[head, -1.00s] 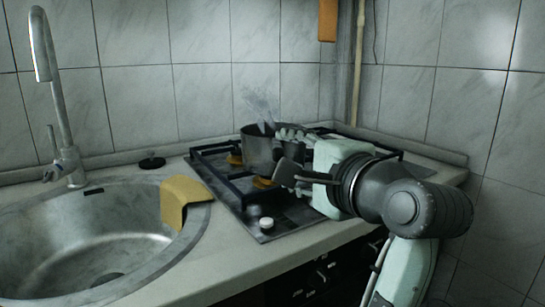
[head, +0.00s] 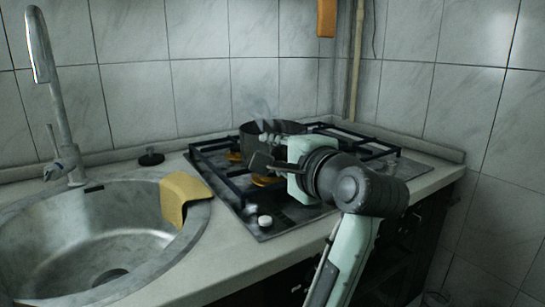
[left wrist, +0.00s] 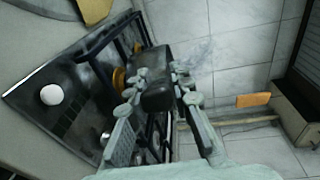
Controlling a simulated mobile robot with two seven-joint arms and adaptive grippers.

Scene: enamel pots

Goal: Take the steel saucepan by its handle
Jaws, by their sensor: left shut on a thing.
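The steel saucepan (head: 262,132), dark grey and round, stands upright on the hob at the back, with wisps of steam above it. My left gripper (head: 276,158) is in front of it in the head view, on its near side, and covers part of its wall and its handle. In the left wrist view a dark, blocky part of the saucepan, apparently its handle (left wrist: 157,96), lies between the two fingers. The left gripper is shut on it. My right gripper is in neither view.
The gas hob (head: 290,218) has black grates (head: 226,180), yellowish burners and a white knob (head: 265,221). A sink (head: 110,245) with a tall tap (head: 55,110) and a yellow cloth (head: 183,193) on its rim lies to the left. Tiled walls close off the back and right.

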